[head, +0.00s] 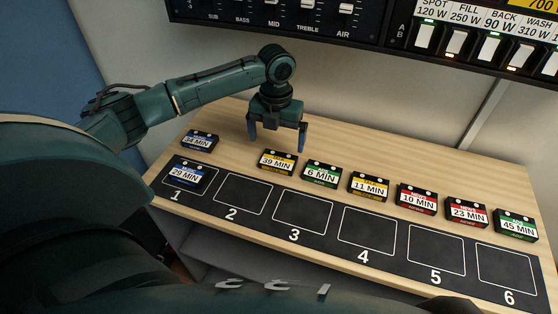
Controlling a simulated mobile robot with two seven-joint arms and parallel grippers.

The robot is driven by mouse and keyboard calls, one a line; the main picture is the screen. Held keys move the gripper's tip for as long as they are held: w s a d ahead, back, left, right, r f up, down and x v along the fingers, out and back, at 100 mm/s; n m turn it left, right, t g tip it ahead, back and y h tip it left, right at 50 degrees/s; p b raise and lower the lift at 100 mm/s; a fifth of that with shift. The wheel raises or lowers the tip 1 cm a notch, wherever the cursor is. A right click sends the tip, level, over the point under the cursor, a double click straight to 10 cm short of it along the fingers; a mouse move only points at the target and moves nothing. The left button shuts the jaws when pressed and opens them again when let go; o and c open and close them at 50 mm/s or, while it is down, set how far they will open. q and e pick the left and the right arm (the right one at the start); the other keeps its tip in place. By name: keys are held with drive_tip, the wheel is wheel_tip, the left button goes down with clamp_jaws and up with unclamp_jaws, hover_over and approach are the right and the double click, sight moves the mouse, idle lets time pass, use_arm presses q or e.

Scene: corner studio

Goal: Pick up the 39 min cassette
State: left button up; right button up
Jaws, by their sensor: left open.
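The 39 min cassette (277,161), black with a yellow and white label, lies flat on the wooden table behind the slot strip, between slots 2 and 3. My left gripper (276,142) points down just above and behind it, open and empty, with one blue-grey finger on each side. Its fingertips look higher than or behind the cassette; the exact gap is hard to tell. My right gripper is not in view.
Beside it lie the 6 min cassette (322,174), the 11 min cassette (369,186) and several more to the right. The 34 min cassette (200,140) lies at left. The 29 min cassette (185,174) is in slot 1. Slots 2 to 6 are empty.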

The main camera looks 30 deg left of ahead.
sight(278, 159)
use_arm(q)
drive_tip(key=f, duration=0.6)
drive_tip(key=shift+d+f, duration=0.2)
drive_tip(key=shift+d, duration=0.05)
drive_tip(key=c, duration=0.9)
